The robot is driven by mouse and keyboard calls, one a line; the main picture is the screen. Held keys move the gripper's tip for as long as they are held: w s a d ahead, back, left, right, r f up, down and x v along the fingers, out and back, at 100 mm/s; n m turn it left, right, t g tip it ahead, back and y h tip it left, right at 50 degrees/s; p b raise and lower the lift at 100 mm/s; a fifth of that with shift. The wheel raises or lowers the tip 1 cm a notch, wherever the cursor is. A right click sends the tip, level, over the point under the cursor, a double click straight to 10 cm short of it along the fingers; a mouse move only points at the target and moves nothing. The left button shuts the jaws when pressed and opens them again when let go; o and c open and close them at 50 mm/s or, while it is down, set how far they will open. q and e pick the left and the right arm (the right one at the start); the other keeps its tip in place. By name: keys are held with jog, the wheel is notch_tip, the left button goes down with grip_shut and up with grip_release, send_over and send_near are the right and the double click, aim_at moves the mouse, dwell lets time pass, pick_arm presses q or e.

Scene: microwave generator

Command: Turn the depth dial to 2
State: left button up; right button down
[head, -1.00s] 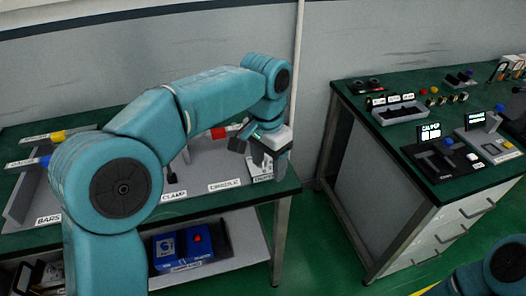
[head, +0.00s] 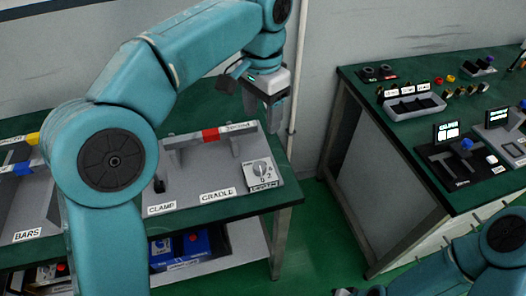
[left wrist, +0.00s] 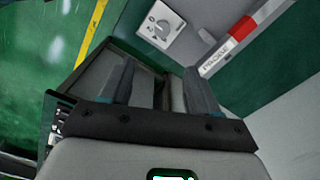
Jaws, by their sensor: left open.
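The depth dial (head: 260,170) is a round light knob on a pale plate with printed numbers, at the right end of the grey cradle fixture. Its exact setting is too small to read. It also shows near the top of the left wrist view (left wrist: 161,24). My left gripper (head: 267,118) is open and empty, above and behind the dial in the head view and clear of it. Its two fingers (left wrist: 157,88) frame the lower middle of the left wrist view, with the dial beyond their tips.
A bar with a red band (head: 210,134) lies on the cradle left of the dial. The clamp lever (head: 159,184) is farther left. A second green bench (head: 385,135) with devices stands right, across a gap of floor. A blue box (head: 195,245) sits on the lower shelf.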

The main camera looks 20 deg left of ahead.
aim_at(261, 165)
pick_arm(q)
jog(key=f+b, duration=0.1)
jog(key=f, duration=0.6)
jog(key=f+b, duration=0.1)
jog(key=f, duration=0.7)
jog(key=shift+a+f, duration=0.2)
jog(key=shift+f, duration=0.05)
jog(key=shift+a+f, duration=0.15)
jog(key=shift+f, duration=0.25)
pick_arm(e)
jog(key=shift+x, duration=1.2)
jog(key=shift+w+d, duration=0.1)
pick_arm(q)
jog(key=c, duration=1)
pick_arm(e)
jog(key=shift+w, duration=0.1)
